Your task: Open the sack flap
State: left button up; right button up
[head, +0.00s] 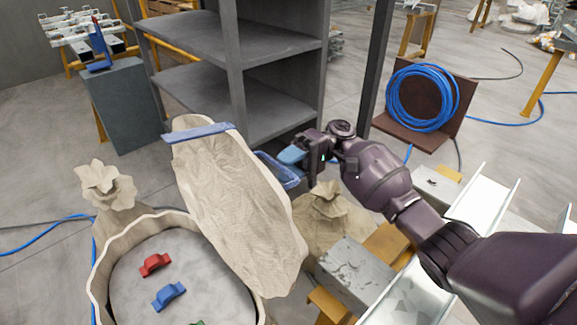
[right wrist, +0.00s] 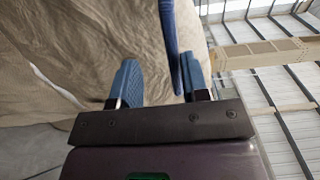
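The sack (head: 98,262) stands open at the lower left. Its mouth shows a red piece (head: 155,264), a blue piece (head: 168,296) and a bit of a green one. The beige sack flap (head: 235,205) is raised off the mouth and leans up at the sack's right side. A blue strip runs along its top edge, and a blue loop handle (head: 281,171) is on its far right side. My right gripper (head: 300,156) is at this handle. In the right wrist view its blue fingers (right wrist: 158,80) are apart, with a blue strap (right wrist: 169,40) between them. My left gripper is out of view.
A grey shelf rack (head: 235,60) stands behind the flap. A small tied sack (head: 325,215), a grey block (head: 355,275) and metal channels (head: 480,200) are at the right. A blue hose coil (head: 422,97) leans on a brown board farther back. Another tied sack top (head: 105,187) is at the left.

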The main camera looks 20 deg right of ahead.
jog(key=shift+d, duration=0.1)
jog(key=b+v, duration=0.1)
jog(key=v, duration=0.9)
jog(key=shift+d, duration=0.3)
jog(key=shift+w, duration=0.15)
